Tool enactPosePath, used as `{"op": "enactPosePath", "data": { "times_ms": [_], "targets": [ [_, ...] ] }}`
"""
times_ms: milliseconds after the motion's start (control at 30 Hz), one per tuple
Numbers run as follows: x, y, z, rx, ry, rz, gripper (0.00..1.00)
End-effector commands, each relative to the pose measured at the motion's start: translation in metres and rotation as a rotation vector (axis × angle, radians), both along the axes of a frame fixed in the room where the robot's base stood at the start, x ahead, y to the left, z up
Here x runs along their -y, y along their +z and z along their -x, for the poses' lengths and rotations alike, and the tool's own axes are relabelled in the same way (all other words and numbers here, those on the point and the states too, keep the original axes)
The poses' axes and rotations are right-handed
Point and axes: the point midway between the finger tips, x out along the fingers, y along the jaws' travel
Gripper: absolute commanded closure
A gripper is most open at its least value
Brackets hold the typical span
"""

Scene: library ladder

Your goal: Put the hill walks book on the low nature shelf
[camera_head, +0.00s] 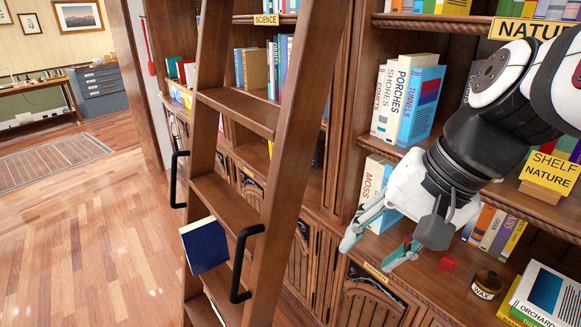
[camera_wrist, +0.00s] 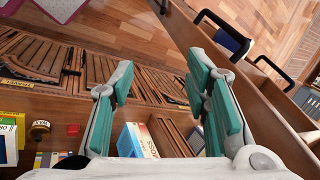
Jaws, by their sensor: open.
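A dark blue book (camera_head: 205,245) with pale edges rests tilted on a ladder step; no title is readable, so I cannot tell whether it is the hill walks book. It also shows at the upper right of the wrist view (camera_wrist: 230,40). The low shelf (camera_head: 440,283) runs below a yellow "SHELF NATURE" sign (camera_head: 553,172); a "NATURE" label (camera_head: 521,29) is higher up. My gripper (camera_head: 372,250) is open and empty in front of the low shelf, right of the ladder and apart from the blue book. Its two teal-padded fingers show in the wrist view (camera_wrist: 160,80).
The wooden ladder (camera_head: 236,110) with black handles leans before the bookcase. The low shelf holds a "MOSS" book (camera_head: 371,179), several upright books (camera_head: 495,228), a wax jar (camera_head: 487,285), a small red block (camera_head: 447,263) and an "ORCHARD" book (camera_head: 545,295). Floor at left is open.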

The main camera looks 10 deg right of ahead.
Motion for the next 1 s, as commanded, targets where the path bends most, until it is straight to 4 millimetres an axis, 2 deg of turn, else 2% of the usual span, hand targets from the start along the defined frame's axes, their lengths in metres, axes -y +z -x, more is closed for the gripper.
{"op": "enactPosePath", "data": {
  "times_ms": [100, 300, 467, 1000],
  "targets": [
    [-0.002, 0.008, 0.014, 0.123, 0.248, 0.236, 0.57],
    [0.003, 0.022, 0.019, 0.266, 0.484, 0.475, 0.57],
    [0.005, 0.026, 0.019, 0.301, 0.535, 0.530, 0.57],
    [0.005, 0.026, 0.019, 0.298, 0.531, 0.527, 0.57]
  ]
}}
